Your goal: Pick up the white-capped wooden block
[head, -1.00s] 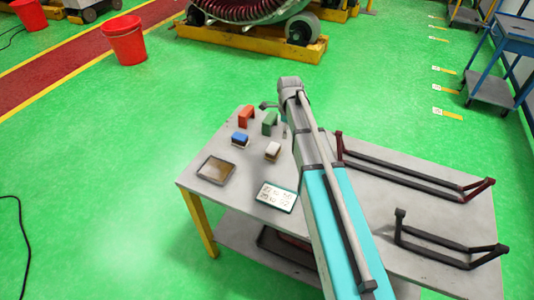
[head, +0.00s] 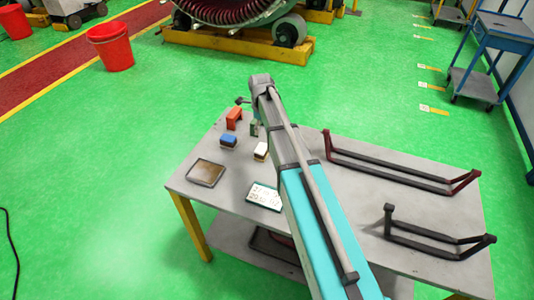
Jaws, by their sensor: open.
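The white-capped wooden block (head: 260,152) stands on the grey table top (head: 335,185), left of my arm. My arm's edge lies right beside it in the picture and may cover a little of its right side. My arm reaches out over the table from the lower right. The gripper jaws are hidden behind my arm, so their distance to the block cannot be seen.
A blue-topped block (head: 228,140), a red block (head: 233,118) and a partly covered green block (head: 254,127) stand nearby. A brown tray (head: 206,173) and a white card (head: 264,196) lie in front. Dark bar frames (head: 395,172) occupy the right side.

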